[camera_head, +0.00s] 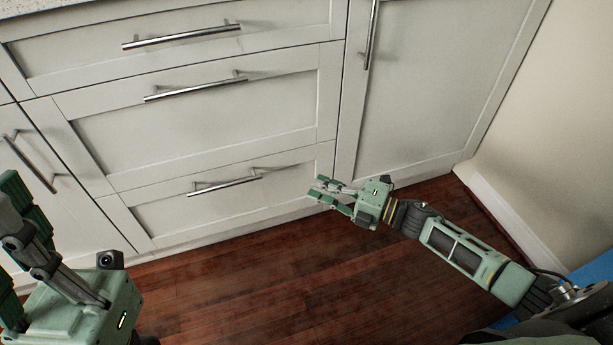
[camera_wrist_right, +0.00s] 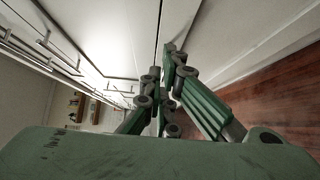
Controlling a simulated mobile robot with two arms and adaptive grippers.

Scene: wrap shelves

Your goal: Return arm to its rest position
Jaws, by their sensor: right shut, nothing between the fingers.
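My right gripper (camera_head: 319,188) is out in front of the lower drawers in the head view, with its arm coming in from the right. Its green fingers point left toward the drawer fronts. It is shut and empty. In the right wrist view the fingertips (camera_wrist_right: 163,62) come together near the middle. My left gripper (camera_head: 15,200) is at the left edge of the head view. It is partly cut off by the frame, so its opening is unclear.
White cabinets with three stacked drawers (camera_head: 190,120) and metal bar handles fill the back. A tall cabinet door (camera_head: 430,95) stands right of them. A beige wall (camera_head: 555,120) bounds the right side. The reddish wood floor (camera_head: 260,285) below is clear.

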